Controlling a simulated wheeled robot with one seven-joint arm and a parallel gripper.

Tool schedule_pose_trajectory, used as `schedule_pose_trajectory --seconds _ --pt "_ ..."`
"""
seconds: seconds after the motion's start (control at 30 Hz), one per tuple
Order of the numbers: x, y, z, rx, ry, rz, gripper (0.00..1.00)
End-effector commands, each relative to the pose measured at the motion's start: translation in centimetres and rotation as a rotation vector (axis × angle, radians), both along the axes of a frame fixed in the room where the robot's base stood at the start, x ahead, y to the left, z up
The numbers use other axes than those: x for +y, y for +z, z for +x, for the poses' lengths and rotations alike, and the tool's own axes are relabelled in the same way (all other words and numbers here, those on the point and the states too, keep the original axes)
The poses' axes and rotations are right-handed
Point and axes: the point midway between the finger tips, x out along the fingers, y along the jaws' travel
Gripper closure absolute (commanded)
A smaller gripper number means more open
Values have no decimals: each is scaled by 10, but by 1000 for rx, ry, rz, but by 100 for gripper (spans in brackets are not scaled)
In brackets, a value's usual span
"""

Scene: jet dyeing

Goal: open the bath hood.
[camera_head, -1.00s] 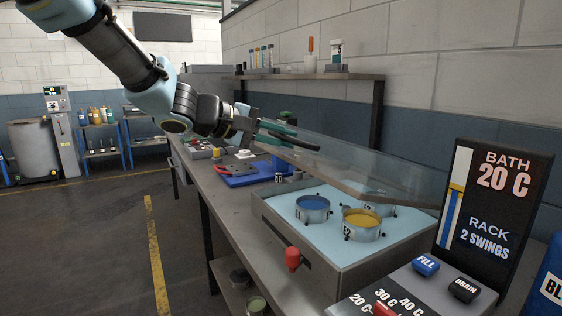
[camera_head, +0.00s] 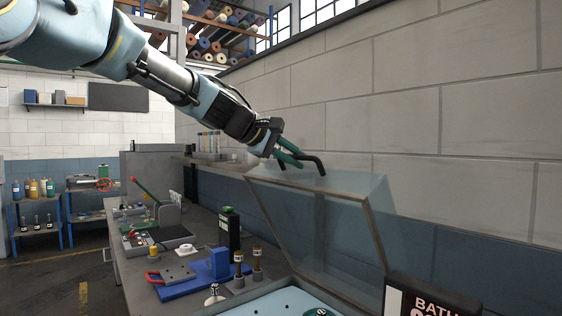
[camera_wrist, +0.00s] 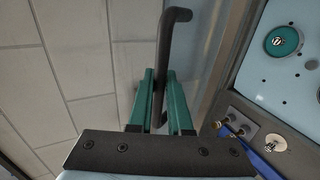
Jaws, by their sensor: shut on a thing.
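The bath hood (camera_head: 325,215) is a clear panel with a brown frame, tilted steeply up over the bath (camera_head: 270,304) in the head view. My gripper (camera_head: 290,155) is at the hood's raised top edge, with its green fingers shut on the dark bent handle (camera_head: 317,163). In the wrist view, the handle (camera_wrist: 172,50) runs between the green fingers (camera_wrist: 160,100). The light blue bath top also shows at the right of the wrist view (camera_wrist: 265,80), with a green round pot (camera_wrist: 284,41) in it. Most of the bath is below the head view.
A block wall (camera_head: 450,130) stands close behind the raised hood. A blue fixture (camera_head: 200,280), small posts and a dark green bottle (camera_head: 229,230) stand on the bench left of the bath. The BATH display (camera_head: 430,297) is at lower right. The floor on the left is clear.

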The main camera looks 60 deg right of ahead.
Motion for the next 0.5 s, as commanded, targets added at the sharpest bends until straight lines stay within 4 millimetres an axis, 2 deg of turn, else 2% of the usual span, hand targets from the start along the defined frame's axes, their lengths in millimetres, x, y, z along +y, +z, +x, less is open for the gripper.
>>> schedule_pose_trajectory --seconds 0.03,0.2,0.5 --pt "-8 7 -5 -8 -5 17 100" --pt "-26 14 -13 -26 -4 69 100" --pt "-43 18 -20 -43 -2 119 100"
